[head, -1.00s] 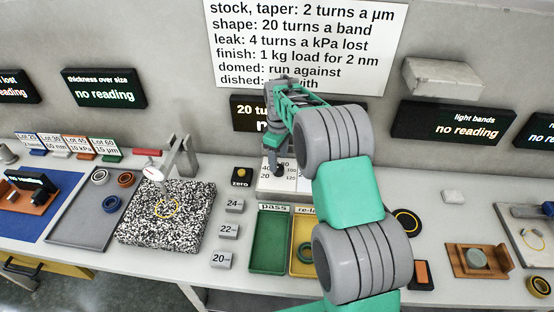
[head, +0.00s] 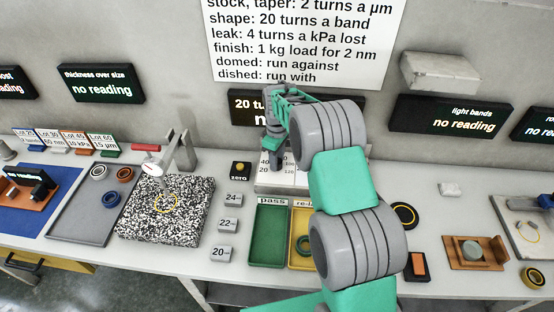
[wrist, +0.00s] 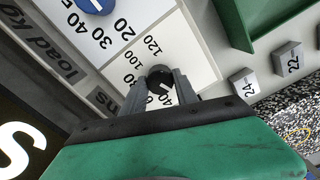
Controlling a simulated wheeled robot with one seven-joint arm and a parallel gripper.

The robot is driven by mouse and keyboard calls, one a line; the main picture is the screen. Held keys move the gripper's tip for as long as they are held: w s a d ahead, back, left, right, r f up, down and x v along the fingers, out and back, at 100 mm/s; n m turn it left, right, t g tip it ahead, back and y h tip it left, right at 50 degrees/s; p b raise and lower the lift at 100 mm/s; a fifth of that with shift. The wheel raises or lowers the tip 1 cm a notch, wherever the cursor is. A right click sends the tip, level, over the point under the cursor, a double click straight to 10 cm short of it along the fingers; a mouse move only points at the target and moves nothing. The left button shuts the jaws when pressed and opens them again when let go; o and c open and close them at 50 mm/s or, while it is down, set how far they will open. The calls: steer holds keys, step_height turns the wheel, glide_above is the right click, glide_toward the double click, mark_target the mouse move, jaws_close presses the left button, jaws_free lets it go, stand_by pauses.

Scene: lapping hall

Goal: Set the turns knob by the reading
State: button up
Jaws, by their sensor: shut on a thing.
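The black turns knob (wrist: 160,77) sits on a white dial panel with printed numbers such as 40, 100 and 120. My gripper (wrist: 172,84) is shut on the knob, a grey finger on each side, and hides part of the scale. In the head view my gripper (head: 273,147) is over the white panel (head: 290,187) at the back of the bench, the knob hidden. A dark display (head: 242,106) behind starts with "20 tu"; my arm covers the rest. The wall sign (head: 300,45) lists turns rules. The thickness (head: 101,87) and light bands (head: 465,121) displays say "no reading".
A blue knob (wrist: 95,4) is beside the turns knob, near "load kg". Green (head: 268,235) and yellow (head: 301,262) trays, number blocks (head: 227,226) and a zero button (head: 240,169) are nearby. A speckled plate (head: 140,228) with a gauge stands at left.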

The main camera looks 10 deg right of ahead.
jaws_close()
steer(key=shift+m+b, duration=0.3)
steer(key=shift+m, duration=0.2)
steer(key=m+b, duration=0.1)
steer(key=m, duration=0.1)
steer(key=shift+m, duration=0.4)
steer(key=m+b, duration=0.2)
steer(key=m, duration=0.2)
steer(key=m+b, duration=0.1)
steer(key=m, duration=0.9)
steer(key=shift+w+r+b, duration=0.1)
steer(key=shift+b, duration=0.2)
